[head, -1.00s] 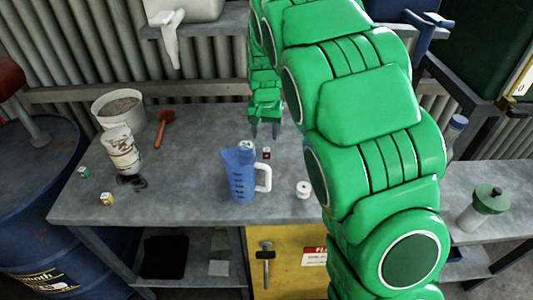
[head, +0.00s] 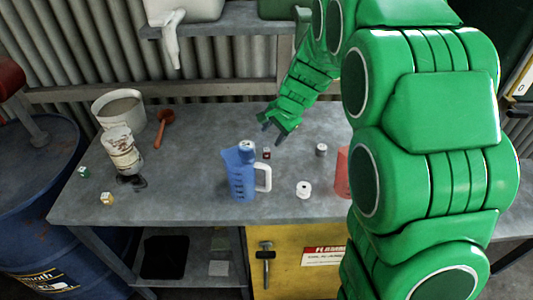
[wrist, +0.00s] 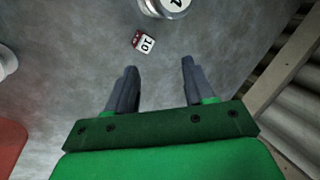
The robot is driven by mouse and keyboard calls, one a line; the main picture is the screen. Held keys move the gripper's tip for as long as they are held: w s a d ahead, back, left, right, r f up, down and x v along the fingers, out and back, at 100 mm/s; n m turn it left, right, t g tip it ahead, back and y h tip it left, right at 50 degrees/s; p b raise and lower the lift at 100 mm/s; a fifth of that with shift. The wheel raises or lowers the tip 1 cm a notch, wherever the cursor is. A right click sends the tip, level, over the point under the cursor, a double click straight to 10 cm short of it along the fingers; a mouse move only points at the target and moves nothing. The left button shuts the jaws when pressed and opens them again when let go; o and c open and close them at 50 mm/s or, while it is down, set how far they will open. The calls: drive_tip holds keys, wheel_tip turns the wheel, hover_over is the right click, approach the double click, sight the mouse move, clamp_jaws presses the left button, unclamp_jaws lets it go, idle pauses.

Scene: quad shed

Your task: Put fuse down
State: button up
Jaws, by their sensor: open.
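A small red and white fuse marked 10 (head: 266,153) lies on the grey workbench (head: 200,160), just right of the blue jug's top in the head view. It also shows in the wrist view (wrist: 144,41), beyond my fingertips and apart from them. My gripper (head: 271,134) is open and empty, above the bench behind the fuse. In the wrist view the gripper (wrist: 156,66) has bare bench between its two fingers. A small green and white block (head: 84,172) and a yellow and white one (head: 107,198) lie at the bench's left end.
A blue jug (head: 241,178) with a white handle stands close in front of the fuse. A metal-topped can (wrist: 165,6) is beside the fuse. A white spool (head: 304,189), a small can (head: 321,149) and a red object (head: 342,172) stand right.

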sight(267, 149)
drive_tip(key=shift+f+m+g+y, duration=0.2)
drive_tip(key=shift+m+g+y, duration=0.15)
drive_tip(key=shift+m, duration=0.45)
drive_tip(key=shift+s+d+f+m+g+y, duration=0.1)
drive_tip(key=shift+d+m+g+y, duration=0.1)
drive_tip(key=shift+m+y, duration=0.3)
drive_tip(key=shift+d+m+g+y, duration=0.15)
drive_tip(key=shift+m+y, duration=0.1)
drive_tip(key=shift+m, duration=0.35)
drive_tip(key=m+y, duration=0.1)
drive_tip(key=d+m, duration=0.1)
drive_tip(key=shift+s+f+m+g+y, duration=0.1)
drive_tip(key=shift+m+g+y, duration=0.2)
drive_tip(key=shift+g+y, duration=0.1)
drive_tip(key=m, duration=0.1)
drive_tip(key=d+m+y, duration=0.1)
drive_tip(key=shift+s+d+f+m+g, duration=0.1)
drive_tip(key=shift+d+m+g, duration=0.1)
drive_tip(key=shift+m+g, duration=0.1)
drive_tip(key=shift+x, duration=3.75)
clamp_jaws()
